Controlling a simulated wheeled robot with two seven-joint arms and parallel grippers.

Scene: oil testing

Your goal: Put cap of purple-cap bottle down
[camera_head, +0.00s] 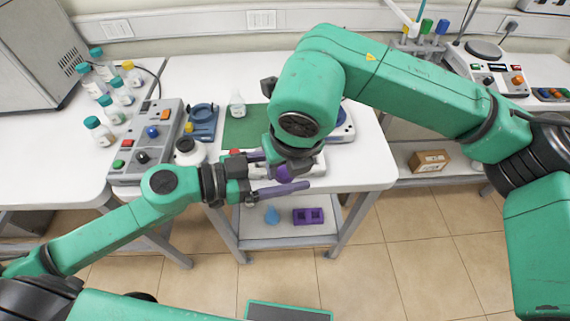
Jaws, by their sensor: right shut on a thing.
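My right gripper (290,158) comes down from the upper right at the front edge of the white table (352,178). It is shut on a purple cap (284,174), which shows just under its jaws. My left gripper (278,173) reaches in from the left with its dark fingers spread apart. The cap shows between those fingers in the picture; I cannot tell whether they touch anything. The body of the purple-cap bottle cannot be made out, as the grippers cover that area.
A green mat (240,133) with a clear bottle (237,106) lies behind the grippers. A grey control box (147,150) and several teal-capped bottles stand at the left. On the lower shelf are a blue funnel-like piece (272,215) and a purple holder (308,216).

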